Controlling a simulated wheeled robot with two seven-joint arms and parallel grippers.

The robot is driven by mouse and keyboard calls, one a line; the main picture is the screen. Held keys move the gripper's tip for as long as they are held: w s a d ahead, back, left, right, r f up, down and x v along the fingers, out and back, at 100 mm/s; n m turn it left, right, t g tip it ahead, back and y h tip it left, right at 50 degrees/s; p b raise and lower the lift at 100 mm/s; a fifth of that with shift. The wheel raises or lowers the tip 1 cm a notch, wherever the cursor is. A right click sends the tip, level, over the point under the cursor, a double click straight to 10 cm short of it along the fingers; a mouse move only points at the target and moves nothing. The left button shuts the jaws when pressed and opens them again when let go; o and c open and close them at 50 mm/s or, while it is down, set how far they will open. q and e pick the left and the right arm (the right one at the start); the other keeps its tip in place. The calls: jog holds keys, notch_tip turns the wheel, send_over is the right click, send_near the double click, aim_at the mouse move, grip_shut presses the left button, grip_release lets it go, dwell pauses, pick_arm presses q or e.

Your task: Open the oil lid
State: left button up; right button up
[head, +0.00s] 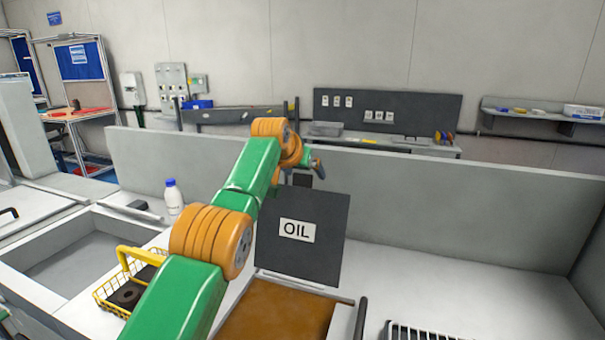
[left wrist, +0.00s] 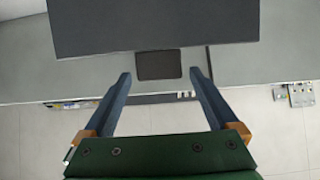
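The oil lid (head: 316,258) is a dark grey panel with a white "OIL" label. It stands raised, tilted up at the back of a basin of brown oil (head: 275,312). In the left wrist view the dark lid (left wrist: 155,25) fills the top, with a small dark tab (left wrist: 158,66) at its edge. My left gripper (head: 318,168) is by the lid's top edge, mostly hidden behind my arm. In the left wrist view my left gripper (left wrist: 160,76) has its two blue fingers spread, one on each side of the tab. Whether they touch the lid cannot be told. My right gripper is not in view.
A yellow wire basket (head: 112,296) with dark round parts sits left of the oil basin. A white bottle (head: 173,197) stands behind it, beside an empty grey sink (head: 75,262). A black rack (head: 415,332) is at front right. The counter on the right is clear before a grey partition (head: 470,218).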

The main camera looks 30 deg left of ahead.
pick_arm(q)
jog(key=shift+w+f, duration=0.15)
jog(key=shift+f, duration=0.05)
jog(key=s+b, duration=0.1)
jog(key=b, duration=0.1)
jog(key=s+r+b, duration=0.1)
jog(key=b, duration=0.1)
jog(key=shift+s+d, duration=0.2)
jog(key=v, duration=0.2)
jog(key=b+v, duration=0.1)
jog(key=v, duration=0.1)
jog(key=shift+r, duration=0.55)
jog(key=shift+f, duration=0.1)
